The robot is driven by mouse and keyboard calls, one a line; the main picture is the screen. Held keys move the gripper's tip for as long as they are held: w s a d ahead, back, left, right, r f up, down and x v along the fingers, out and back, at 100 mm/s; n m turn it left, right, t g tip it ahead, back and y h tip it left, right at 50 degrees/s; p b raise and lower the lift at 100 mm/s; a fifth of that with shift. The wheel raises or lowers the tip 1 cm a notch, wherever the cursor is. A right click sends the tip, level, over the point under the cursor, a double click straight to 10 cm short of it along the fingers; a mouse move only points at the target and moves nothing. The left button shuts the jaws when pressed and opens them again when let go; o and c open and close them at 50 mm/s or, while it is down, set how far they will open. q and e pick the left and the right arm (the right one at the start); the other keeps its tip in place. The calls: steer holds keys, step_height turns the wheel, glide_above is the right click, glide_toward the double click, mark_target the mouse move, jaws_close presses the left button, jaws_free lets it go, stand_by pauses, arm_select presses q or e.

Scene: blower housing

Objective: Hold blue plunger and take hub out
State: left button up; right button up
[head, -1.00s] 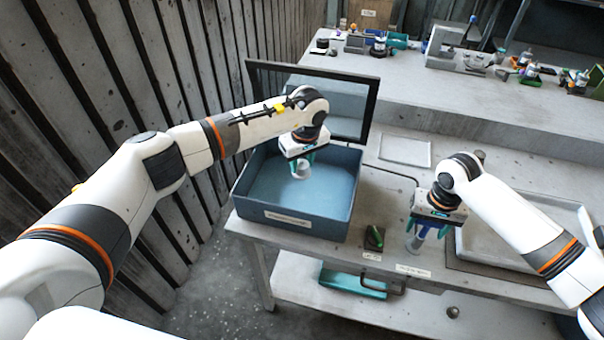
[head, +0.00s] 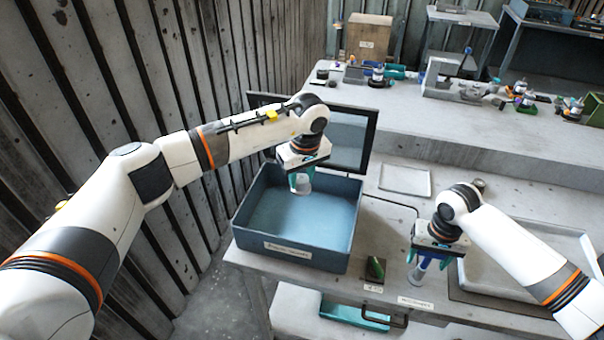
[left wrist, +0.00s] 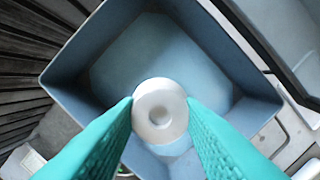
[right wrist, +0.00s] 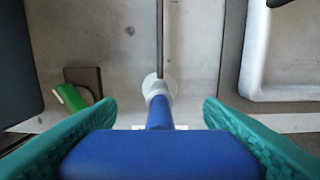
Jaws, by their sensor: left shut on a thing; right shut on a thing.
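My left gripper (head: 301,182) is shut on the hub (head: 303,185), a pale grey round piece, over the open blue box. In the left wrist view the hub (left wrist: 160,110) is a round disc with a dimpled centre between the teal fingertips, with the box floor behind it. My right gripper (head: 428,257) is shut on the blue plunger (head: 424,263) over the bench to the right of the box. In the right wrist view the plunger (right wrist: 160,155) has a wide blue block between the teal fingers and a narrower stem. A white round end (right wrist: 160,88) shows beyond the stem.
The blue box (head: 300,262) stands at the bench's left end, with a dark-framed panel behind it. A green item (head: 375,268) on a dark plate lies between box and right gripper. A pale tray (head: 500,280) lies right. Several small parts stand on the rear bench.

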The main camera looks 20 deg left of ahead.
arm_select(q)
steer(key=s, duration=1.6)
steer(key=shift+s, duration=0.4)
arm_select(e)
steer(key=shift+r, duration=2.25)
arm_select(q)
steer(key=shift+w, duration=0.1)
arm_select(e)
steer(key=o, duration=1.1)
steer(key=shift+c, duration=0.2)
step_height(320, 180, up, 12)
steer(key=shift+f, duration=0.1)
